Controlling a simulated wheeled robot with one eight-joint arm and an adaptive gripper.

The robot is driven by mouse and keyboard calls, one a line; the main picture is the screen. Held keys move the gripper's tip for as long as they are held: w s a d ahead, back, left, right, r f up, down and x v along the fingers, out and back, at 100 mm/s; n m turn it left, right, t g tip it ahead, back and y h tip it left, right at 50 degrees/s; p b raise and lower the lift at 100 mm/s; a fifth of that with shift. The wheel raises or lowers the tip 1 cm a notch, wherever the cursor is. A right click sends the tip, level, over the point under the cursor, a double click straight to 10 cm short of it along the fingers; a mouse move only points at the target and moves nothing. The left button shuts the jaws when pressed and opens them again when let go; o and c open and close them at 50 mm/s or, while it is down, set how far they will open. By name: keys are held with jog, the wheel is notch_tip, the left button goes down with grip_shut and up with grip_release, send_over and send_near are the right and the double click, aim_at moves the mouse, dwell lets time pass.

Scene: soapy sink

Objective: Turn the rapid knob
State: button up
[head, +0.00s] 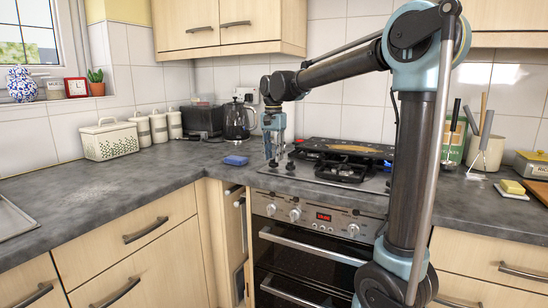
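The gas hob (345,168) is set in the grey worktop above the oven. Small dark knobs (290,166) stand at its left end; I cannot read labels, so I cannot tell which is the rapid knob. My gripper (272,163) points down at the left end of the hob, close beside these knobs. From this far view I cannot tell whether it touches one, or whether its fingers are open or shut. I see nothing held in it. My gripper and arm may hide part of the knob area.
A blue sponge (236,160) lies left of my gripper. A kettle (237,120) and a toaster (202,120) stand behind it. A black tray-like item (350,147) covers the back of the hob. The oven front has silver knobs (295,214). The left worktop is mostly clear.

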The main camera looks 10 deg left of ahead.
notch_tip(320, 180, up, 11)
dwell(0.5)
jog(key=shift+r, duration=0.1)
